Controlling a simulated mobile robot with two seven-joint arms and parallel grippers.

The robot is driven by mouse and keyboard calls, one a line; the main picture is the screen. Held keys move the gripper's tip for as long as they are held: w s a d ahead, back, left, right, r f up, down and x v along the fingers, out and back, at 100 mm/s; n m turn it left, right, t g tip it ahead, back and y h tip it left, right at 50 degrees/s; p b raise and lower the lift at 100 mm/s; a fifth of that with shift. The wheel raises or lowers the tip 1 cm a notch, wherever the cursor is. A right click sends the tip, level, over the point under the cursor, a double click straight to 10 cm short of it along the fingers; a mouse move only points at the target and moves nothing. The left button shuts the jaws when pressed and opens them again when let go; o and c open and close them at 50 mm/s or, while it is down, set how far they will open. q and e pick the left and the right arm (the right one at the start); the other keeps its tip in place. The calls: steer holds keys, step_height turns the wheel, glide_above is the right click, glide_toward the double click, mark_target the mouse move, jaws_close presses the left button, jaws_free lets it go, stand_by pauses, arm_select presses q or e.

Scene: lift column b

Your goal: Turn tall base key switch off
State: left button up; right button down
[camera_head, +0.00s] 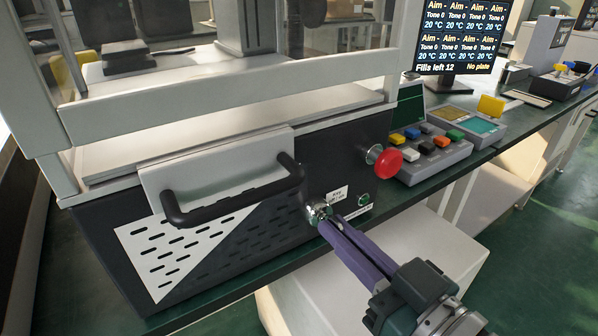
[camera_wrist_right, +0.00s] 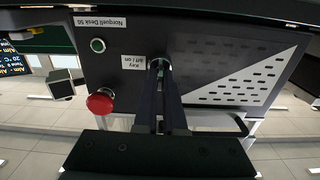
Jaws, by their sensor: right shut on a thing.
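The key switch (camera_head: 317,210) is a small round metal switch on the dark front panel of the tall machine's base (camera_head: 320,180). My right gripper (camera_head: 327,223) comes from the lower right, its long purple fingers shut on the key at the panel. In the right wrist view the switch's metal ring (camera_wrist_right: 160,62) shows at the tips of my right gripper (camera_wrist_right: 161,75). The fingers hide most of the key, so its angle cannot be told. A white label (camera_wrist_right: 134,63) beside it, upside down there, reads "Key off / on". My left gripper is not in view.
A red mushroom button (camera_head: 388,162) sticks out to the right of the switch. A green button (camera_head: 364,199) sits between them, lower down. A black handle bar (camera_head: 235,203) juts out on the left. A keypad with coloured buttons (camera_head: 430,148) stands farther right on the green bench.

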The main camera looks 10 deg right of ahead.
steer(key=shift+n, duration=0.3)
steer(key=c, duration=1)
jaws_free()
steer(key=p+v, duration=0.1)
steer(key=v, duration=0.9)
